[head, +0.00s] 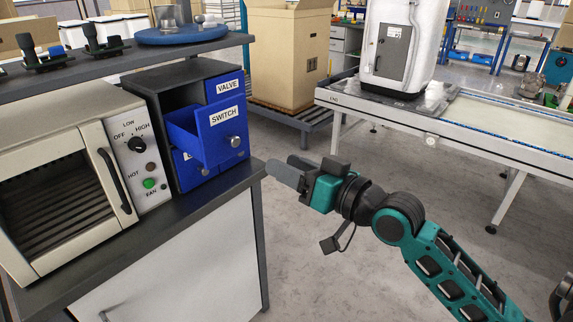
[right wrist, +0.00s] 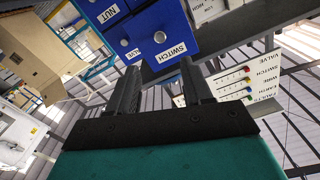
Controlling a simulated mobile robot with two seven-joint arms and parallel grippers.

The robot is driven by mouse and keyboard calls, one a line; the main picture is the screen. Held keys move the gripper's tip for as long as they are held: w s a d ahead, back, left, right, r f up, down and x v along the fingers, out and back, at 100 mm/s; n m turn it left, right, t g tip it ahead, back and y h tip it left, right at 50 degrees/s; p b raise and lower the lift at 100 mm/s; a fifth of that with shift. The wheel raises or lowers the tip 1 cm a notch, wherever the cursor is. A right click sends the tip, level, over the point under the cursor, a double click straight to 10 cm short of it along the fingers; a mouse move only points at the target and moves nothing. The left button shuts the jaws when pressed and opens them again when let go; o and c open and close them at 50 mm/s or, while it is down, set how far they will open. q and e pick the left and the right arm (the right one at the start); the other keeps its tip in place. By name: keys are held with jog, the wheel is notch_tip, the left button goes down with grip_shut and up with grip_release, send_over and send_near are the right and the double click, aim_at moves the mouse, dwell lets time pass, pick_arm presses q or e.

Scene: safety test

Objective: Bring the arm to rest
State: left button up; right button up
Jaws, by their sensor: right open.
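My right gripper (head: 287,174) is in the middle of the head view, just right of the counter's corner and the blue drawer cabinet. In the right wrist view its two dark fingers (right wrist: 162,92) stand apart with nothing between them. The drawer labelled SWITCH (head: 207,133) sticks out of the cabinet (head: 160,85), and the gripper is apart from its knob. The SWITCH drawer also shows upside down in the right wrist view (right wrist: 190,30). The VALVE drawer (head: 226,86) above it looks shut. My left gripper is not in view.
An oven (head: 60,190) with a control panel stands on the dark counter (head: 200,205) at left. A conveyor (head: 510,120) carries a white machine (head: 400,45) at back right. A large cardboard box (head: 285,55) stands behind. The floor right of the counter is clear around my arm.

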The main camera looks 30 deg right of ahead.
pick_arm(q)
jog(key=p, duration=0.1)
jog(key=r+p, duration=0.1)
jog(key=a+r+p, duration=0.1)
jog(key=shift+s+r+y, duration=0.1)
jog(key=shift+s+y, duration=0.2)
pick_arm(e)
jog(key=s+a+f+g+h, duration=0.1)
jog(key=s+f, duration=0.3)
jog(key=f, duration=0.5)
jog(key=s+a+f+n+g+h, duration=0.1)
jog(key=s+a+f+g, duration=0.2)
jog(key=f, duration=0.6)
jog(key=s+a+f+n+g+h, duration=0.1)
jog(key=s+a+f+g+h, duration=0.1)
jog(key=s+f, duration=0.5)
notch_tip(320, 180, down, 3)
jog(key=shift+s+a, duration=0.25)
jog(key=shift+a, duration=0.5)
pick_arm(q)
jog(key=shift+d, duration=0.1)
pick_arm(e)
jog(key=shift+w, duration=0.15)
